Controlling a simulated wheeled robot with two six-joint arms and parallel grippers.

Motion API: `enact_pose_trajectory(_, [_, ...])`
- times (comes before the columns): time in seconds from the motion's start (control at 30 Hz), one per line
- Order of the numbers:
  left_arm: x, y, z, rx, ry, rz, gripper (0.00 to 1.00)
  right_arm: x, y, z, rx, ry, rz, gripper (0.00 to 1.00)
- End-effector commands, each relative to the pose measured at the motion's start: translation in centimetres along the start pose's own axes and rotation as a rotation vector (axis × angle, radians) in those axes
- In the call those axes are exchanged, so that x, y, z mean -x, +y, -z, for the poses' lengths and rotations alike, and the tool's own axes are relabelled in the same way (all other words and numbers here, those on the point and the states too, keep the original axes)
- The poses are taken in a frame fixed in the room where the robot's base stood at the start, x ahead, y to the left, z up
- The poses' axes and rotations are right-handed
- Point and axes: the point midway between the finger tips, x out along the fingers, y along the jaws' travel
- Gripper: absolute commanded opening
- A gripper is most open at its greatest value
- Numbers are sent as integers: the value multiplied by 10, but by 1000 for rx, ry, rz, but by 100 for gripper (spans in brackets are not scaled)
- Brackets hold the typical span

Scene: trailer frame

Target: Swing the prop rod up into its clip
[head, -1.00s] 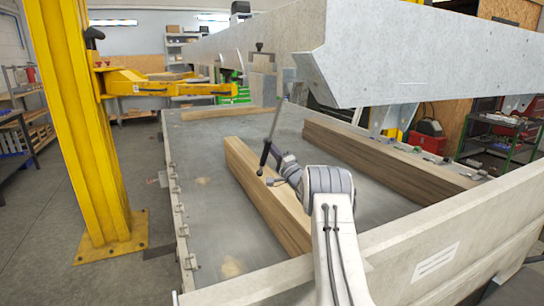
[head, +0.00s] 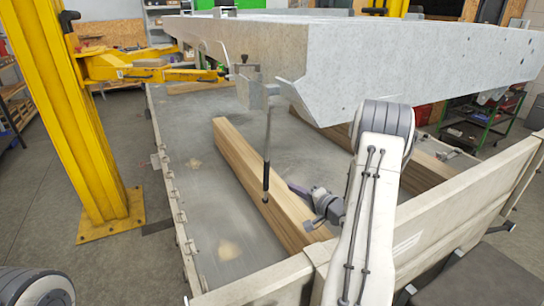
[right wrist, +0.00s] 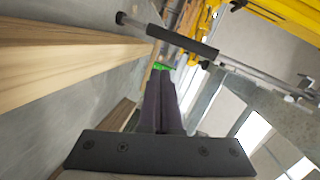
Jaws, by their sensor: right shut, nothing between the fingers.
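The prop rod (head: 268,135) is a thin grey rod with a black grip (head: 266,178) near its lower end. It hangs nearly upright below the pale beam, in front of the left timber. In the right wrist view the black grip (right wrist: 185,38) crosses beyond the fingertips. My right gripper (head: 292,187) is shut and empty, just right of the grip, with a small gap in the picture. Its dark fingers (right wrist: 162,80) also show in the right wrist view. I cannot make out the clip for certain. My left gripper is out of view.
A large pale beam (head: 400,62) spans above the grey bed (head: 200,200). A timber (head: 240,160) lies under the rod. A low side wall (head: 460,200) borders the front right. A yellow post (head: 75,130) with an arm stands left.

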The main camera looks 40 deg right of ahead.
Motion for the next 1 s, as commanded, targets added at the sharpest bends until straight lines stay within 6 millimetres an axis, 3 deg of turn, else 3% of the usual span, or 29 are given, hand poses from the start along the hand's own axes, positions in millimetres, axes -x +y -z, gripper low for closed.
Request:
enact_pose_trajectory(0.03, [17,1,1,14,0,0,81,20,-7,-3,-60,1,3,0])
enact_pose_trajectory(0.2, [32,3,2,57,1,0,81,56,-14,-17,-196,-2,40,0])
enact_pose_trajectory(0.43, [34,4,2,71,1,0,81,64,-15,-23,-237,-4,56,0])
enact_pose_trajectory(0.67, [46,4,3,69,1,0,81,36,-19,-24,-235,-10,56,0])
enact_pose_trajectory(1.0, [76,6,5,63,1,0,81,-36,-24,-23,-234,-8,56,0])
